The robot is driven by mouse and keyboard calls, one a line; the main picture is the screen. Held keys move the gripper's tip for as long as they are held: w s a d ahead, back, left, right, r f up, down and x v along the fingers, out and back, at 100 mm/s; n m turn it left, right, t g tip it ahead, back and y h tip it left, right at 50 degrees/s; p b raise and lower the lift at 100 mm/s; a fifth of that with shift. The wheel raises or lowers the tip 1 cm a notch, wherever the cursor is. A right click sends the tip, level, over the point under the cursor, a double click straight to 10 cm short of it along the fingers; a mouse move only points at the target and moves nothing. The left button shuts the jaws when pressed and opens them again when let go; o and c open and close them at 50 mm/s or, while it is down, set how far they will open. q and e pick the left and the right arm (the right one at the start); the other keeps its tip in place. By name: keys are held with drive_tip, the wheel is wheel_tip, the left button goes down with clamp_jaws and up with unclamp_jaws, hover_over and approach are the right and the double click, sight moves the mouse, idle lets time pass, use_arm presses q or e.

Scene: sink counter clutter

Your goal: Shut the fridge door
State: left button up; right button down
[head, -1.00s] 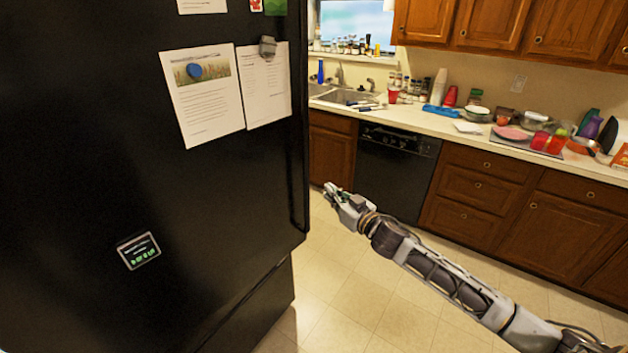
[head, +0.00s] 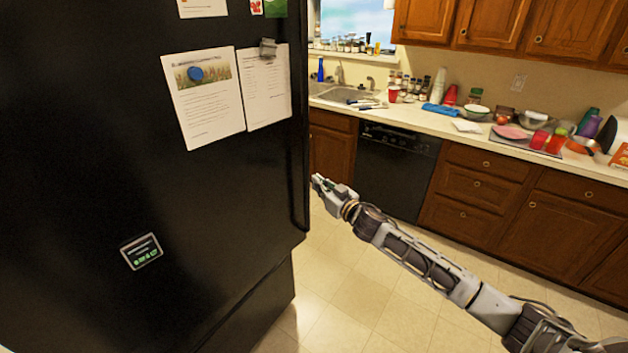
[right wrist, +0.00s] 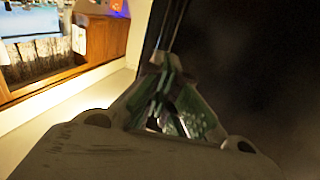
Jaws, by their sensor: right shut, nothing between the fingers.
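The black fridge (head: 110,200) fills the left of the head view, with its door's right edge near the middle. I cannot tell from these frames how far the door stands open. My right gripper (head: 317,182) is shut and empty, just right of that edge. In the right wrist view, its fingers (right wrist: 165,65) lie by a dark upright edge, and the dark fridge surface (right wrist: 250,70) fills the right side. I cannot tell whether the fingertips touch it. My left gripper is not in view.
Papers (head: 203,97) and magnets hang on the fridge. A counter (head: 440,120) with a sink and clutter runs along the back, above a black dishwasher (head: 395,165) and wooden cabinets (head: 480,185). The tiled floor (head: 350,270) between is clear.

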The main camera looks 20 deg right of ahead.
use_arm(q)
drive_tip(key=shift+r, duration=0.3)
use_arm(e)
drive_tip(key=shift+x, duration=1.4)
